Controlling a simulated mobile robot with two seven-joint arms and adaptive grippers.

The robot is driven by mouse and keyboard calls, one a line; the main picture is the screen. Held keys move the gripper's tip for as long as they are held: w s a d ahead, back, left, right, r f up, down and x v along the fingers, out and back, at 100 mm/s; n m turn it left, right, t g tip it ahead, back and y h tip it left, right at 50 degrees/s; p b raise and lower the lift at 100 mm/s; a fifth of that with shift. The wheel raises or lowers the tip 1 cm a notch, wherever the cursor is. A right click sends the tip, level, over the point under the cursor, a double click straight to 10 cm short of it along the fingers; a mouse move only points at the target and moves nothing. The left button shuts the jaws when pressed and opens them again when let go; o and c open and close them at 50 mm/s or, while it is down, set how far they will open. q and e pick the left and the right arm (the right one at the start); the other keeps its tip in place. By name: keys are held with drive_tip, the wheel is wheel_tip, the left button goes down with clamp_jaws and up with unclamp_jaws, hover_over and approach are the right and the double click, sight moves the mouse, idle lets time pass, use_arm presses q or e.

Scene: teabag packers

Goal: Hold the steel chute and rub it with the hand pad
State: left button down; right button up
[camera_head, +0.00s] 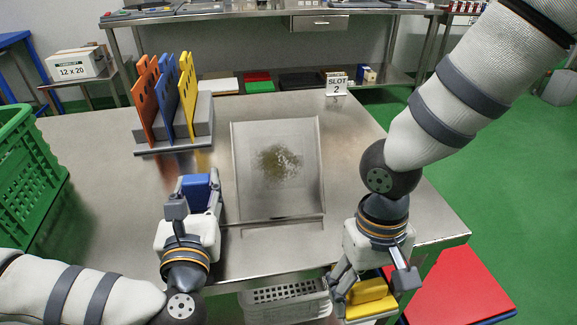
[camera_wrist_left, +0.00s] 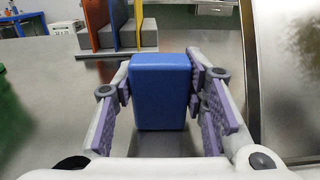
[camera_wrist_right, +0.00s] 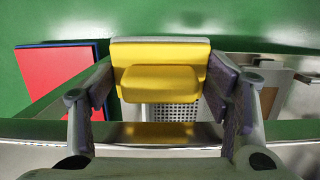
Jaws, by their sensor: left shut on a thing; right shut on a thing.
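The steel chute (camera_head: 250,195) lies on the table, a shallow raised-edge tray with a brown-green, dusty patch (camera_head: 279,163) in its middle. It also shows at the right of the left wrist view (camera_wrist_left: 295,85). My left gripper (camera_head: 197,192) is shut on a blue block (camera_wrist_left: 160,88) just left of the chute; whether the block joins the chute cannot be told. My right gripper (camera_head: 360,288) is shut on the yellow hand pad (camera_wrist_right: 160,84), beyond the table's front edge and below the chute's right corner. The pad has a pale strip along one side.
A rack (camera_head: 204,115) of orange, blue and yellow boards stands behind left. A green crate (camera_head: 30,165) is at far left. A white basket (camera_head: 285,300) sits below the front edge; a red panel (camera_head: 465,285) lies at lower right. Table right of the chute is clear.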

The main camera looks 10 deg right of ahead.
drive_tip(key=s+a+r+m+y, duration=0.2)
drive_tip(key=s+a+m+y, duration=0.15)
drive_tip(key=a+m, duration=0.5)
drive_tip(key=a+r+m+t, duration=0.2)
drive_tip(key=a+r+m, duration=0.1)
drive_tip(key=a+m, duration=0.1)
drive_tip(key=m+t+h, duration=0.4)
drive_tip(key=m+t, duration=0.6)
drive_tip(key=m, duration=0.5)
approach(280, 185)
drive_tip(key=shift+n, duration=0.25)
drive_tip(key=shift+x, duration=2.2)
drive_tip(key=shift+x, duration=1)
